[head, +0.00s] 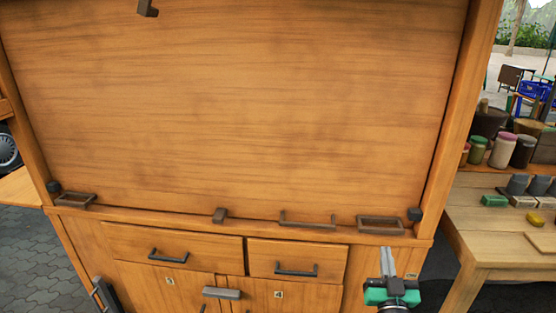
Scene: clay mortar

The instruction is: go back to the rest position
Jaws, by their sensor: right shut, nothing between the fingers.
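My right gripper (388,263) is in the lower right of the head view, with its fingers pointing up and held together. Nothing is between them. It appears in front of the right part of a wooden cabinet (240,100), below its ledge. I cannot tell how far it is from the wood. I do not make out my left gripper in this view.
The cabinet has two drawers with dark handles, a left one (195,245) and a right one (325,262), both closed. Dark metal brackets (382,225) sit along the ledge. A wooden table (490,235) with jars and small blocks stands at right. Paving (35,255) shows at left.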

